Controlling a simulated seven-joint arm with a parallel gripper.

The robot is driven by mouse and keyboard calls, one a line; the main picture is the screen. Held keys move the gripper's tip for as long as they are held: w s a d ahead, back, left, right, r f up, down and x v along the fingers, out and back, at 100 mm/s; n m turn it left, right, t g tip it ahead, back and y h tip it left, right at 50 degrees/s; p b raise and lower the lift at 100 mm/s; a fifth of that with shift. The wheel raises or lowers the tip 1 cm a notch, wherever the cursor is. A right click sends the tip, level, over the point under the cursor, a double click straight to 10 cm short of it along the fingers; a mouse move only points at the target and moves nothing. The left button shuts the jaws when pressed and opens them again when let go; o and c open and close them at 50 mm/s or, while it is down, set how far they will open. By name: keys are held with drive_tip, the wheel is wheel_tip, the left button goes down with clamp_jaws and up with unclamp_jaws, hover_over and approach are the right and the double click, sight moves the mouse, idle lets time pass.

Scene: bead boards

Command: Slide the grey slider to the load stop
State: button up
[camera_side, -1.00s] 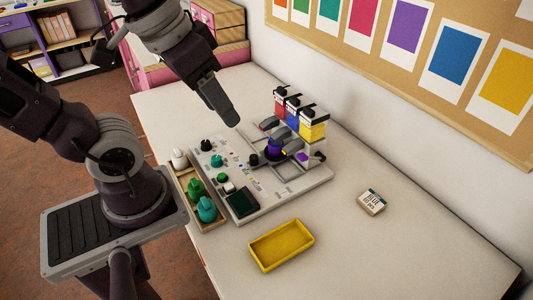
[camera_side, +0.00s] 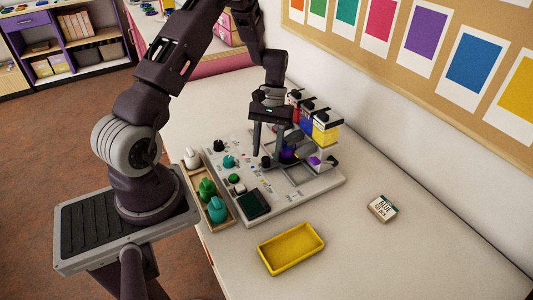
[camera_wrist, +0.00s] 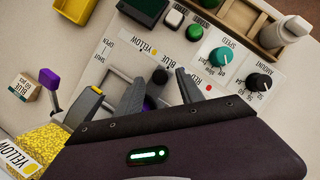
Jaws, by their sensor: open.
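My gripper (camera_side: 268,148) is open and points down over the board. Labels reading yellow, blue and red lie along the board (camera_side: 298,201); no load label is readable.
Red, blue and yellow bead hoppers (camera_side: 326,134) stand behind the gripper. A purple-tipped lever (camera_wrist: 49,79) is at the board's side. Dials and a dark screen (camera_side: 254,205) are in front. A yellow tray (camera_side: 291,249), a wooden bottle rack (camera_side: 225,222) and a small box (camera_side: 382,208) are nearby.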

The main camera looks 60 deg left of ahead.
drive_tip(key=shift+x, duration=0.8)
clamp_jaws()
drive_tip(key=shift+r, duration=0.1)
idle(0.7)
